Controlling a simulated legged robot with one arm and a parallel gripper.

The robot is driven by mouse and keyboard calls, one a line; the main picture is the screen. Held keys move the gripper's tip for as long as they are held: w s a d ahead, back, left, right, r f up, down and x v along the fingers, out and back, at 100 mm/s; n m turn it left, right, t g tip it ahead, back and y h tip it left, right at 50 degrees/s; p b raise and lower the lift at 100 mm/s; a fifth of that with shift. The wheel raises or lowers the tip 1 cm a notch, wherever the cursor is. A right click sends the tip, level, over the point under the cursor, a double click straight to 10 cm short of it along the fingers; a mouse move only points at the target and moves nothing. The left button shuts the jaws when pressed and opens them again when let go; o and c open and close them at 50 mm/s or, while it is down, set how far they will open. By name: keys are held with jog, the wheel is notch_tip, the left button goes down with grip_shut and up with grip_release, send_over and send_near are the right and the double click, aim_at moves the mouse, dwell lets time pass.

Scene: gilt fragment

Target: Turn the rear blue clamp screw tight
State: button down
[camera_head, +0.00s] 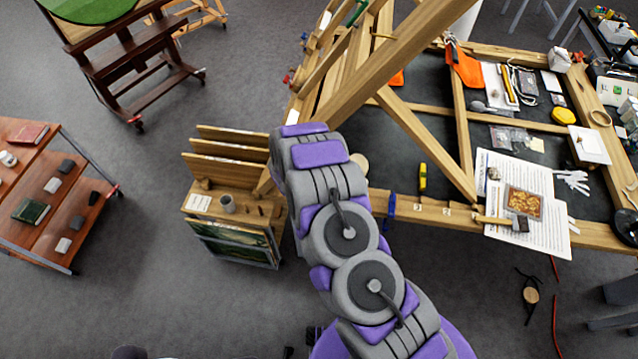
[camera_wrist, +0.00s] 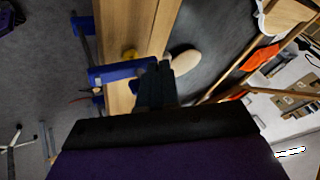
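In the wrist view a blue clamp (camera_wrist: 118,73) sits across a wooden beam, with more blue parts (camera_wrist: 82,25) at the beam's left side. I cannot tell for sure whether it is the rear one. My gripper (camera_wrist: 155,82) shows as dark fingers over the beam, at the right end of the blue clamp bar. Whether they touch it, and the gap between them, cannot be made out. In the head view another blue clamp (camera_head: 390,208) is on the front beam, right of my arm. My arm hides my gripper there.
A pale round disc (camera_wrist: 185,62) lies beside the beam. Sloping wooden beams (camera_head: 385,65) stand over the dark-topped workbench (camera_head: 440,125), which holds papers, tools and a small gilt panel (camera_head: 524,204). A wooden rack (camera_head: 225,180) stands left of my arm.

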jog(key=shift+w+a+f, duration=0.15)
jog(key=shift+w+a, duration=0.05)
jog(key=shift+a, duration=0.75)
jog(key=shift+d, duration=0.8)
jog(key=shift+w+a+r, duration=0.1)
jog(key=shift+w+r, duration=0.05)
jog(key=shift+r, duration=0.05)
jog(key=shift+w+a+r+p, duration=0.1)
jog(key=shift+w+a+p, duration=0.2)
jog(key=shift+p, duration=0.45)
jog(key=shift+w+d, duration=0.1)
jog(key=shift+w, duration=0.05)
